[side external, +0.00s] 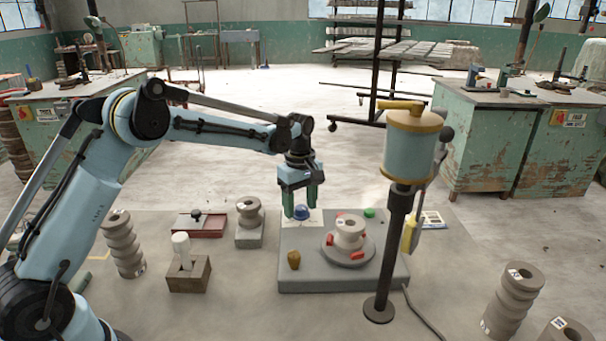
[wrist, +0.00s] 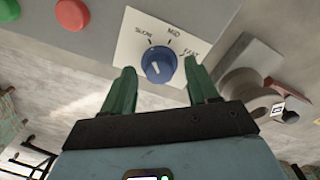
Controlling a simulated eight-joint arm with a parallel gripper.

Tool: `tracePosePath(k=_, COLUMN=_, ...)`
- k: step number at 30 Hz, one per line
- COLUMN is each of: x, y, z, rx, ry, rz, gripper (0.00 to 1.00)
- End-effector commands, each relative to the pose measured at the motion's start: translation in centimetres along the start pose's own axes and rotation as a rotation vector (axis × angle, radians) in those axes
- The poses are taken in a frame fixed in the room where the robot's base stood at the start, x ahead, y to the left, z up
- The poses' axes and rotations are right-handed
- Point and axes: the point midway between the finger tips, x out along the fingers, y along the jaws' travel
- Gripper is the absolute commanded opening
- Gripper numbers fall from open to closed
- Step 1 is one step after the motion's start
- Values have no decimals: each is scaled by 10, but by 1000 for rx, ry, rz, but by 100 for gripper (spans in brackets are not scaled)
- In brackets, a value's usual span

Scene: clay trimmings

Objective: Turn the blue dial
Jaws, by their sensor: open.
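The blue dial (side external: 302,212) sits on a white label plate on the grey wheel base. In the wrist view the dial (wrist: 158,65) is round with a pale pointer mark, and the plate around it reads SLOW, MID and FAST. The mark's exact setting is hard to tell. My gripper (side external: 302,207) points down over the dial with its green fingers apart. In the wrist view the fingers of my gripper (wrist: 160,78) stand on either side of the dial, with visible gaps. I cannot tell how far the tips are above the plate.
A clay piece (side external: 349,232) stands on the round wheel head, held by red blocks. A brown knob (side external: 294,260) and a green button (side external: 370,212) are on the base. A blue-and-tan canister (side external: 412,145) on a dark post stands at the right. A red button (wrist: 72,14) is left of the plate.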

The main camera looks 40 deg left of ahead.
Motion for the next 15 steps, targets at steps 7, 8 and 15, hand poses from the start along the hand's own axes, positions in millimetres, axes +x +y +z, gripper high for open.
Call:
tracePosePath(k=7, x=2, y=0, z=0, rx=0, ry=0, rz=0, gripper=59)
tracePosePath(k=8, x=2, y=0, z=0, rx=0, ry=0, rz=0, gripper=59)
tracePosePath(k=15, x=2, y=0, z=0, rx=0, ry=0, rz=0, gripper=27)
